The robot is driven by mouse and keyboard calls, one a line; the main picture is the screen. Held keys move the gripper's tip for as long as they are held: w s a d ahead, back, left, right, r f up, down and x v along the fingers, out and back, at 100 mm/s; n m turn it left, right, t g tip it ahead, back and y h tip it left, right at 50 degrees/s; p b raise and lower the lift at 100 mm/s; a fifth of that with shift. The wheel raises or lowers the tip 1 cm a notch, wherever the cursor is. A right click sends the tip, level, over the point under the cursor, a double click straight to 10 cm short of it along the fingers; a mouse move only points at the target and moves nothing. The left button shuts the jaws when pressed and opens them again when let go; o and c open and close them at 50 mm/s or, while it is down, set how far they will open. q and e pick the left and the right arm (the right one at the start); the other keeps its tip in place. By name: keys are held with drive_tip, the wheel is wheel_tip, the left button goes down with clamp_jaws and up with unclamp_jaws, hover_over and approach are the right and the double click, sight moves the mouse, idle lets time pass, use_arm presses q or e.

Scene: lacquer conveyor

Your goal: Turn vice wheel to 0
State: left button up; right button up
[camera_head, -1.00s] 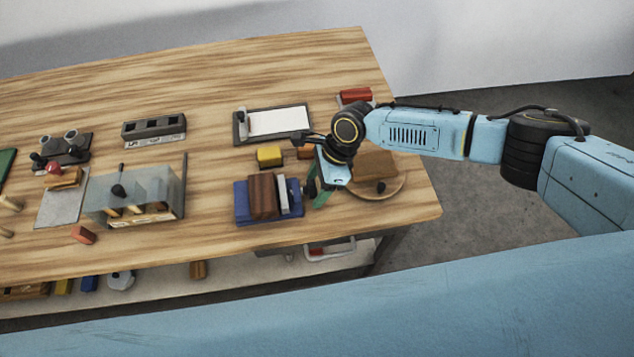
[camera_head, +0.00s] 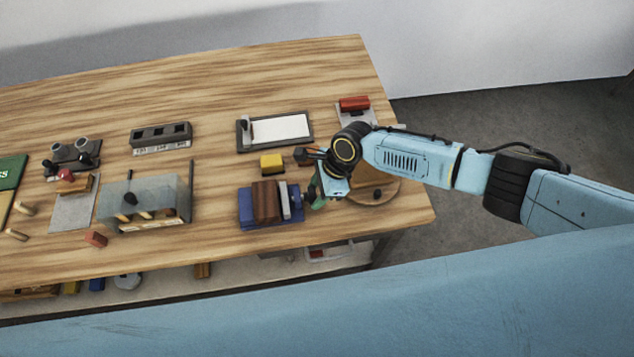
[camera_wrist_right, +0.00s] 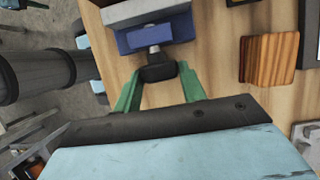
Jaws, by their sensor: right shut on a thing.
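The blue vice (camera_head: 247,217) sits near the front right of the table, with a dark wooden block (camera_head: 264,201) and a pale jaw plate beside it. It also shows at the top of the right wrist view (camera_wrist_right: 178,28). The dark vice wheel (camera_wrist_right: 158,73) is on the end of the vice's short screw. My right gripper (camera_head: 316,200) is at the right side of the vice. In the wrist view its green fingers (camera_wrist_right: 157,82) are on both sides of the wheel, shut on it. In the head view the gripper hides most of the wheel. My left gripper is out of view.
A yellow block (camera_head: 271,163) lies behind the vice. A framed white panel (camera_head: 280,126) lies farther back. A clear-walled box (camera_head: 150,200) stands to the left.

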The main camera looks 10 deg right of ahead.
drive_tip(key=t+p, duration=0.1)
drive_tip(key=p, duration=0.2)
drive_tip(key=shift+s+r, duration=0.15)
drive_tip(key=shift+r, duration=0.05)
drive_tip(key=shift+f+t+p, duration=0.15)
drive_tip(key=shift+t+p, duration=0.35)
drive_tip(key=shift+p, duration=0.15)
drive_tip(key=shift+s+f+n+t, duration=0.2)
drive_tip(key=shift+n+t, duration=0.1)
drive_tip(key=shift+t, duration=0.4)
drive_tip(key=shift+n+t, duration=0.3)
drive_tip(key=shift+t, duration=0.7)
drive_tip(key=o, duration=1)
drive_tip(key=shift+s, duration=0.1)
